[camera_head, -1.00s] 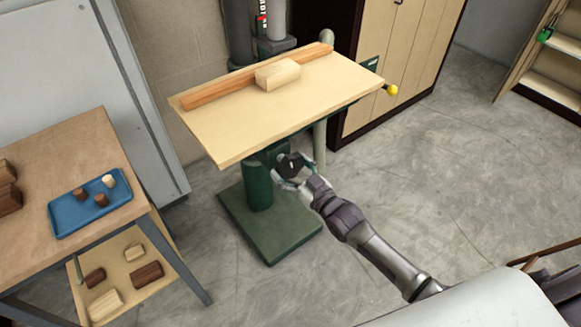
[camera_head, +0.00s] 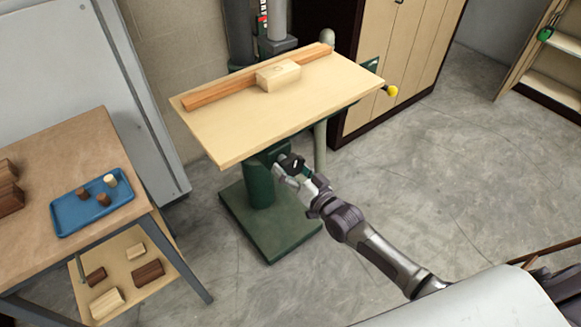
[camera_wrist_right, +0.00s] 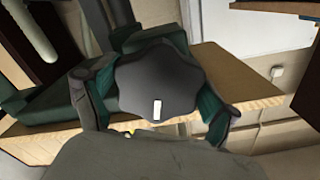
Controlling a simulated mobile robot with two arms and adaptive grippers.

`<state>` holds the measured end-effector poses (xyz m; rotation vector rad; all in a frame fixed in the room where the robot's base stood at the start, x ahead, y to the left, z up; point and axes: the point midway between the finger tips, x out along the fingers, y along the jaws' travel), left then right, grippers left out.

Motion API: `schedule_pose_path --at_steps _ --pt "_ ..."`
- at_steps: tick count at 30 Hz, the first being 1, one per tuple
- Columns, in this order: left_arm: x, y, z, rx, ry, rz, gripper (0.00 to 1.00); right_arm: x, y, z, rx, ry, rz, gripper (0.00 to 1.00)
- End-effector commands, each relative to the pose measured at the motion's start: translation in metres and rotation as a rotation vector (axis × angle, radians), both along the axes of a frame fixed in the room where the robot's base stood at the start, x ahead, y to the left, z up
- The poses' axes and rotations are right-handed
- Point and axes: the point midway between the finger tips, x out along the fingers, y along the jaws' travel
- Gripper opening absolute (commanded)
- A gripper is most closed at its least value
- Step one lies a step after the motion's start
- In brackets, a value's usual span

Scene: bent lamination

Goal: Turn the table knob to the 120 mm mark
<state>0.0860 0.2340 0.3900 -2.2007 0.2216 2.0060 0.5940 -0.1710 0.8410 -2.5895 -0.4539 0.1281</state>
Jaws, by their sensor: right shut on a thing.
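The table knob is a dark lobed knob (camera_wrist_right: 160,88) with a white mark on its face. It fills the middle of the right wrist view, with the mark towards the bottom of that picture. In the head view the knob (camera_head: 292,163) shows small, under the front edge of the machine's wooden table (camera_head: 225,140). My right gripper (camera_head: 286,170) is shut on the knob, with its fingers on either side of it in the right wrist view (camera_wrist_right: 157,108). No scale or 120 mm mark is readable. My left gripper is not in view.
A wooden fence (camera_head: 215,92) and a pale block (camera_head: 278,75) rest on the machine table. A yellow-ended handle (camera_head: 391,90) sticks out at its right. A workbench (camera_head: 60,150) with a blue tray (camera_head: 68,221) stands at left. The floor around the green base (camera_head: 285,240) is clear.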

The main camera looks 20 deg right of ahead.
Motion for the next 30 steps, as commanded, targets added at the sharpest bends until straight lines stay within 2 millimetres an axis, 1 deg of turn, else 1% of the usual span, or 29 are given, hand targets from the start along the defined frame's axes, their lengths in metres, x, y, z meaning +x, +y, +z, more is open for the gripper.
schedule_pose_path --at_steps 1,6,12,28,29,30 --pt "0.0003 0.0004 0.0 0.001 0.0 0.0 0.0 0.0011 -0.0001 0.0036 0.034 0.004 0.0 0.52" --pt "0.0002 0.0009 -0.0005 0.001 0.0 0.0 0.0 0.0013 0.0005 0.0048 0.124 0.034 0.0 0.52" --pt "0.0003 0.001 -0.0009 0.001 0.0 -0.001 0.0 0.0017 0.0007 0.0066 0.188 0.054 -0.001 0.52" --pt "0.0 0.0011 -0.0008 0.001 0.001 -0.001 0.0 0.0029 0.0003 0.0104 0.215 0.055 -0.001 0.52" --pt "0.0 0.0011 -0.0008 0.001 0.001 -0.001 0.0 0.0029 0.0003 0.0106 0.214 0.055 -0.001 0.88" --pt "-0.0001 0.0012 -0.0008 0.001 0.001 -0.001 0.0 0.003 0.0003 0.0107 0.214 0.054 0.0 0.95"
